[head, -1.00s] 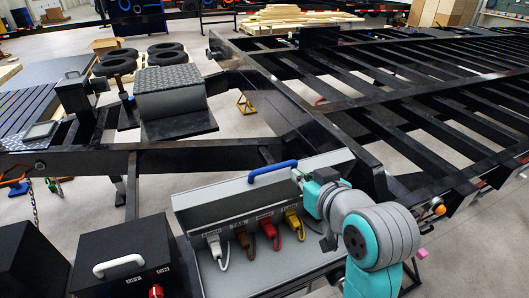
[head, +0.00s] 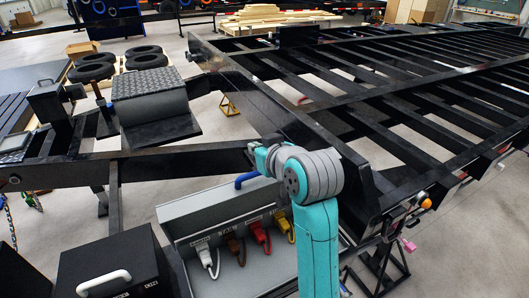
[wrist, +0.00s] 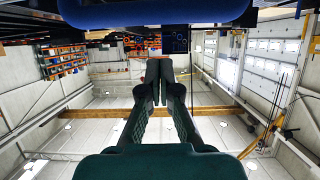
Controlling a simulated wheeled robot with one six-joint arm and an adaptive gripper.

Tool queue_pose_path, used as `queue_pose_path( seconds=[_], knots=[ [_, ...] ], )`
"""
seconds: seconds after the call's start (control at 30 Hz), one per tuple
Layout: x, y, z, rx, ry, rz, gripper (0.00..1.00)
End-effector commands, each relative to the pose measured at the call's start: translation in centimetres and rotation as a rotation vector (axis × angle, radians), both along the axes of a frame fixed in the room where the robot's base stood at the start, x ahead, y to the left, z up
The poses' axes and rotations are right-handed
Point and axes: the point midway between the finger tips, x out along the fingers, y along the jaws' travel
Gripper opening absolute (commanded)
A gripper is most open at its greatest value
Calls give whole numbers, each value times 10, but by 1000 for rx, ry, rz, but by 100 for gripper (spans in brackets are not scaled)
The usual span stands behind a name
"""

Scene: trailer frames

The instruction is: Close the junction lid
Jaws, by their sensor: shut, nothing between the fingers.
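The grey junction box (head: 277,266) is at the lower middle of the head view. Its lid (head: 207,214) stands raised at the back, and the box is open, with white, brown, red and yellow plugs showing inside. The lid's blue handle (head: 247,178) is partly hidden by my arm. In the wrist view a blue bar, apparently the handle (wrist: 150,14), crosses the top edge. My gripper (wrist: 166,64) is shut and empty, its fingers together just below that bar in the picture. In the head view my wrist is near the handle and my fingers are hidden; I cannot tell whether they touch it.
A black box with a white handle (head: 104,283) stands left of the junction box. The black trailer frame (head: 345,100) runs behind and to the right. A treaded block (head: 150,95) and stacked tyres (head: 92,68) are at upper left.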

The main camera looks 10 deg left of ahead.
Motion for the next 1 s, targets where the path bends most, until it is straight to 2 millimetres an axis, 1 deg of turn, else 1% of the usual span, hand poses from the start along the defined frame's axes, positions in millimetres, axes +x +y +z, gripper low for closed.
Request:
queue_pose_path(
  seconds=[0.03, 0.13, 0.33, 0.5, 0.87, 1.0],
  knots=[
    [2, 1, -5, -2, 2, 0, 0],
    [-7, -5, -15, -1, 1, -1, 0],
    [-17, -12, -27, -1, 1, -1, 0],
    [-20, -14, -31, -1, -1, -1, 0],
    [-20, -14, -31, 1, -2, -1, 0],
    [-20, -17, -33, 10, -15, -1, 0]
  ],
)
